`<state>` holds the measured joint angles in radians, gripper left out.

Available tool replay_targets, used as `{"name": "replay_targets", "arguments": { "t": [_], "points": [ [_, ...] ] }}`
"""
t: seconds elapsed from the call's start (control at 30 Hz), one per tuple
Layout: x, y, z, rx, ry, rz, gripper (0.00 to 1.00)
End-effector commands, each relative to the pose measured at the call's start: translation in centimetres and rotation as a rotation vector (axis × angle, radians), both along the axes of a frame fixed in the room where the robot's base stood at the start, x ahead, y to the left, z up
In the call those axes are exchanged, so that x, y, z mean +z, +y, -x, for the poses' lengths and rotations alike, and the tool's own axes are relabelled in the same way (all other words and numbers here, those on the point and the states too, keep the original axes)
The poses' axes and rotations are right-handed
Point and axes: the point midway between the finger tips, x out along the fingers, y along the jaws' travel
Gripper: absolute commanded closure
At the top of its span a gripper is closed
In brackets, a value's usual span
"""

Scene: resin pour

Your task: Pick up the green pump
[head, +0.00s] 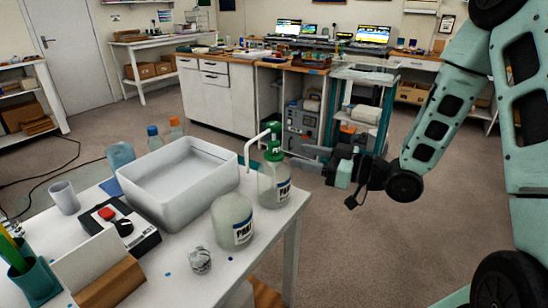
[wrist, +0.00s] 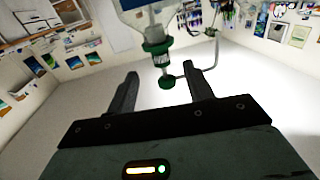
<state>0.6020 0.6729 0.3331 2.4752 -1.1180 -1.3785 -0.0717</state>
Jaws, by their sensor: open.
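The green pump (head: 273,152) is the green-collared head with a pale bent spout on a clear, labelled bottle (head: 272,188). The bottle stands upright near the right edge of the white table. My gripper (head: 308,158) is just right of the pump, at about its height, with its fingers pointing toward it. In the wrist view the scene is upside down. There the green pump (wrist: 158,52) shows beyond and roughly between the fingertips of my open gripper (wrist: 160,80). Nothing is held.
A wide labelled jar (head: 232,222) stands close in front of the bottle. A white tray (head: 180,205) lies to its left. A crumpled grey lump (head: 200,260) and a device with a red button (head: 118,226) are also on the table. The floor right of the table is clear.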

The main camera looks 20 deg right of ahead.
Motion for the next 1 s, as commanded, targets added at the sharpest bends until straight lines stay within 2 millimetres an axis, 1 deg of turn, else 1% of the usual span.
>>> {"name": "replay_targets", "arguments": {
  "t": [0.03, 0.1, 0.23, 0.47, 0.7, 0.8, 1.0],
  "points": [
    [0.1, 1.0, -0.7, 0.006, 0.000, -0.001, 0.48],
    [0.1, 1.9, -1.7, 0.004, 0.000, -0.001, 0.48],
    [0.1, 3.2, -3.1, 0.002, 0.001, -0.001, 0.48],
    [0.1, 4.3, -4.2, 0.001, 0.001, 0.000, 0.48],
    [0.3, 6.7, -6.6, 0.002, 0.001, 0.000, 0.48],
    [0.2, 7.4, -7.3, 0.001, 0.002, -0.001, 0.48],
    [0.1, 7.6, -7.5, -0.001, 0.002, 0.001, 0.48]
  ]
}}
